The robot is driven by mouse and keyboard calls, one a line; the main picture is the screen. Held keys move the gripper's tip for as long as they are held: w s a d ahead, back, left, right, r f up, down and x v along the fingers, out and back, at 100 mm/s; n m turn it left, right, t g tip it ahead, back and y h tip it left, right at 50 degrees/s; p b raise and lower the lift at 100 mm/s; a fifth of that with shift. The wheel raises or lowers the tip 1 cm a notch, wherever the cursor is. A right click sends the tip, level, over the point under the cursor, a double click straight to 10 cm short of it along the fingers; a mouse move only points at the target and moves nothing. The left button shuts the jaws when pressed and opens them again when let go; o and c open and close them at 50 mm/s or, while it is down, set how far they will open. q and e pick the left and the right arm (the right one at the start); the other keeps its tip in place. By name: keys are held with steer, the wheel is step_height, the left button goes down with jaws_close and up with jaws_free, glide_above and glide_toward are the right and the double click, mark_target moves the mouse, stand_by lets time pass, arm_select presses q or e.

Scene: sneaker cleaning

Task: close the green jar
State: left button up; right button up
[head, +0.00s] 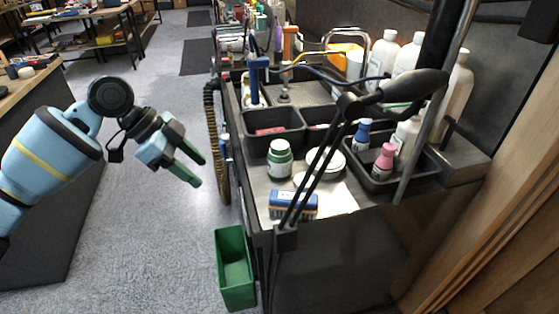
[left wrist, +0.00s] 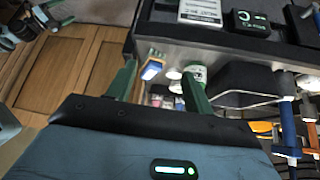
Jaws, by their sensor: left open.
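The green jar (head: 279,160) stands upright on the workbench near its left front, with a pale top; I cannot tell whether that is a lid. It also shows in the left wrist view (left wrist: 197,74), beyond the fingers. A round white disc-like thing (head: 333,162) lies right of the jar, partly hidden by the lamp arm; I cannot tell if it is a lid. My left gripper (head: 201,172) is open and empty, left of the bench edge and apart from the jar. Its green fingers also show in the left wrist view (left wrist: 158,72).
A black lamp arm (head: 325,160) crosses in front of the bench. Blue-capped (head: 362,135) and pink (head: 383,161) bottles stand in a dark tray at right. A green bin (head: 236,268) hangs below. Floor at left is clear.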

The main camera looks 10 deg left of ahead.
arm_select(q)
steer(key=s+d+f+n+t, duration=0.1)
steer(key=s+d+f+n, duration=0.2)
steer(key=f, duration=0.7)
steer(key=s+d+f+n+t, duration=0.2)
steer(key=s+d+f, duration=0.15)
steer(key=f, duration=0.65)
steer(key=s+d+f+n+t, duration=0.1)
steer(key=s+d+f+n, duration=0.2)
steer(key=f, duration=0.7)
steer(key=s+a+f+n+t+y, duration=0.1)
steer(key=s+a+f+n, duration=0.1)
steer(key=s, duration=0.7)
steer(key=s+a+f+n+y, duration=0.2)
steer(key=s+f, duration=0.2)
steer(key=s, duration=0.5)
steer(key=s+a+f+n+t+y, duration=0.1)
steer(key=s+a+f, duration=0.1)
steer(key=s, duration=0.8)
steer(key=shift+a+f+n+t+y, duration=0.3)
steer(key=shift+f+n+y, duration=0.1)
steer(key=shift+f, duration=0.1)
